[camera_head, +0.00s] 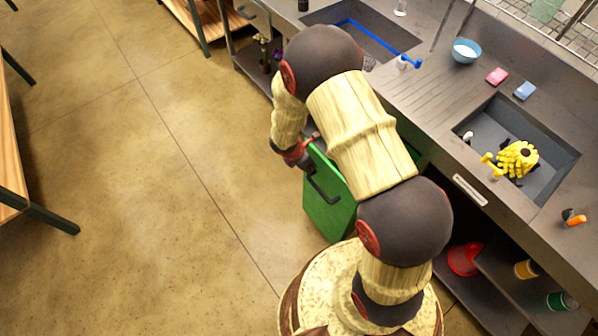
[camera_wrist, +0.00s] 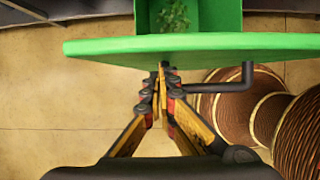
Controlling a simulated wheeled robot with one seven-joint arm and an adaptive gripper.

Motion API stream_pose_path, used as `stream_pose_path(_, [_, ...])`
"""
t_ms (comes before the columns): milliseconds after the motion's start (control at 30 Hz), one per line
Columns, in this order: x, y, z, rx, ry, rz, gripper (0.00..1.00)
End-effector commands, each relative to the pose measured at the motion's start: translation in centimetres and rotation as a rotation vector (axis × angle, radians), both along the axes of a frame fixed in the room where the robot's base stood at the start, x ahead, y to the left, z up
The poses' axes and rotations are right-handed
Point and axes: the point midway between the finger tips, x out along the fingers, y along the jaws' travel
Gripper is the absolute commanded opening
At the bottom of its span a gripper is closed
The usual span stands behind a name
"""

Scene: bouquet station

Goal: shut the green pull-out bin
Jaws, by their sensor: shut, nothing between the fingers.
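The green pull-out bin (camera_head: 328,208) stands out from under the steel counter, partly hidden behind my arm. Its black handle (camera_head: 323,188) is on the front panel. In the wrist view the bin's front panel (camera_wrist: 100,46) runs across the top, with the green box behind it and leafy scraps (camera_wrist: 174,16) inside. The handle (camera_wrist: 247,76) shows there right of my fingers. My gripper (camera_wrist: 162,72) is shut and empty, its fingertips at the outer face of the front panel; I cannot tell whether they touch. In the head view my gripper (camera_head: 312,138) is mostly hidden at the panel's top edge.
The counter (camera_head: 440,110) holds two sinks, a blue bowl (camera_head: 465,51) and sponges. Yellow gloves (camera_head: 518,158) lie in the right sink. A lower shelf with a red item (camera_head: 464,259) and cans is at right. The floor (camera_head: 150,200) left of the bin is clear.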

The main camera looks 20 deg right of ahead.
Motion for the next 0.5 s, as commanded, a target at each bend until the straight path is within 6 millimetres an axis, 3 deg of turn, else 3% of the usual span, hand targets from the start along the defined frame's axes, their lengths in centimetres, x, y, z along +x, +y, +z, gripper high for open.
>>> stream_pose_path(33, [0.5,-1.8,0.1,-0.001,-0.001,-0.01,0.0])
stream_pose_path(500, [5.5,-17.4,0.4,-0.001,0.0,-0.008,0.0])
